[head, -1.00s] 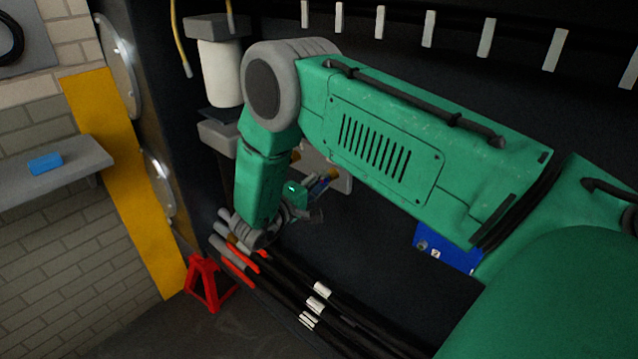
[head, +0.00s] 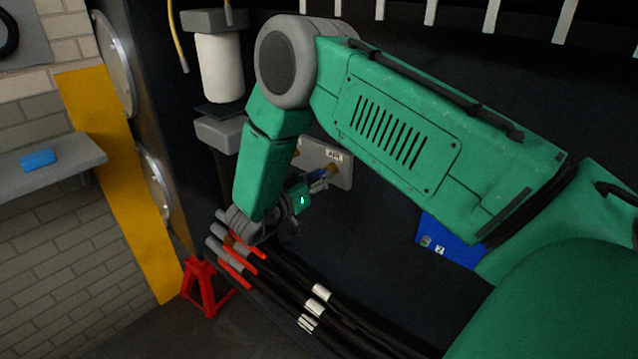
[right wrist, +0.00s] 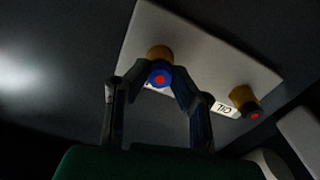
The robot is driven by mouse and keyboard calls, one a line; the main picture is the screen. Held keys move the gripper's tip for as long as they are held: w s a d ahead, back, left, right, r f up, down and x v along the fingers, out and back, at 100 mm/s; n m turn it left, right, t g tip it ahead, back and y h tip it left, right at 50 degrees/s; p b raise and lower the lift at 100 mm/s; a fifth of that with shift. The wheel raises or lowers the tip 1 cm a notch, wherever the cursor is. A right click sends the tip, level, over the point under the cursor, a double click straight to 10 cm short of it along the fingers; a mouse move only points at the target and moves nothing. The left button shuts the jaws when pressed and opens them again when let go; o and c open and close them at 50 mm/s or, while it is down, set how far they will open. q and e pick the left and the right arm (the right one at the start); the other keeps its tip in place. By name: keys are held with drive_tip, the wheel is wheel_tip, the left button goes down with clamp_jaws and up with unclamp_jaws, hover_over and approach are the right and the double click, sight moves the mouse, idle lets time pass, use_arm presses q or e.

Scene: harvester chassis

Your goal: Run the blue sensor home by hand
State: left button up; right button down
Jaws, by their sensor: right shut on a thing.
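The blue sensor (right wrist: 160,77), with a red centre, is between the fingertips of my right gripper (right wrist: 161,84), which is shut on it. In the right wrist view it overlaps a brass fitting (right wrist: 160,51) on a grey plate (right wrist: 199,50). I cannot tell whether it touches the fitting or sits in it. A second brass fitting (right wrist: 245,100) with a red centre has a label that seems to read OIL. In the head view my right gripper (head: 320,182) is small beside the plate (head: 343,178), and the blue sensor (head: 314,175) partly shows. My left gripper is not in view.
Black cables (head: 285,268) with red and grey ends run below my right gripper. A white cylinder (head: 220,68) hangs at the upper left. A blue box (head: 450,240) is on the dark wall behind my arm. A red stand (head: 205,290) is on the floor.

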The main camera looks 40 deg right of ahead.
drive_tip(key=m+b, duration=0.3)
drive_tip(key=m, duration=0.3)
drive_tip(key=shift+d+f+m, duration=0.1)
drive_tip(key=shift+f+m, duration=0.05)
drive_tip(key=shift+m, duration=0.25)
drive_tip(key=c, duration=1.8)
unclamp_jaws()
drive_tip(key=shift+m+b, duration=0.3)
drive_tip(key=shift+m, duration=0.3)
drive_tip(key=o, duration=0.5)
drive_tip(key=shift+r, duration=0.2)
drive_tip(key=shift+s+a+p, duration=0.15)
drive_tip(key=shift+a, duration=1.15)
drive_tip(key=shift+s+a+p, duration=0.1)
drive_tip(key=shift+a+p, duration=0.05)
drive_tip(key=shift+a, duration=1.15)
